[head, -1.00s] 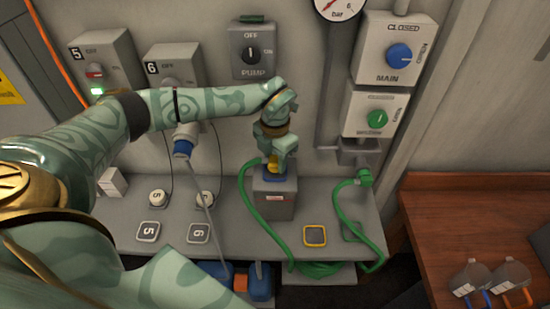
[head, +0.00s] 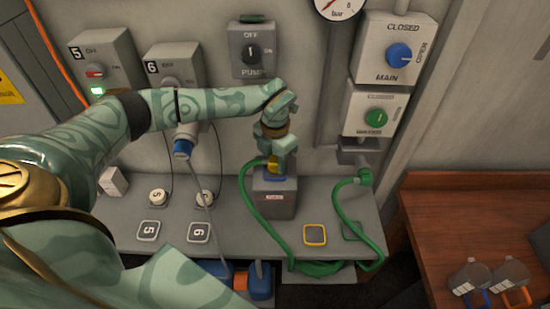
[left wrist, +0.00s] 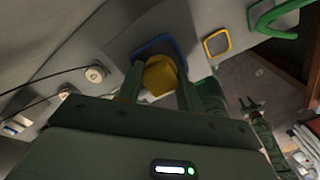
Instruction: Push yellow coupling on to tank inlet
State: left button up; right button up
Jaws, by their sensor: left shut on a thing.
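My left gripper (head: 275,153) reaches down from above and is shut on the yellow coupling (head: 273,164). The coupling sits at the top of the grey tank (head: 274,198), over a blue rim; I cannot tell how far it is on the inlet, which is hidden. A green hose (head: 249,205) runs from the coupling to the left and down. In the left wrist view the coupling (left wrist: 160,75) is between the two fingers, with a blue outline just beyond it. What looks like my right gripper (left wrist: 251,104) shows small at the right there, fingers apart, away from the tank.
A second green hose (head: 345,208) hangs from a wall fitting at the right. A yellow-framed square (head: 315,235) marks the bench right of the tank. The pump switch box (head: 252,52) is on the wall behind. A brown table (head: 440,215) stands at the right.

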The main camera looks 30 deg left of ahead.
pick_arm(q)
jog(key=shift+f, duration=0.25)
jog(key=o, duration=1)
jog(key=shift+r, duration=0.1)
notch_tip(320, 180, up, 12)
jog(key=shift+f, duration=0.1)
jog(key=shift+f, duration=0.1)
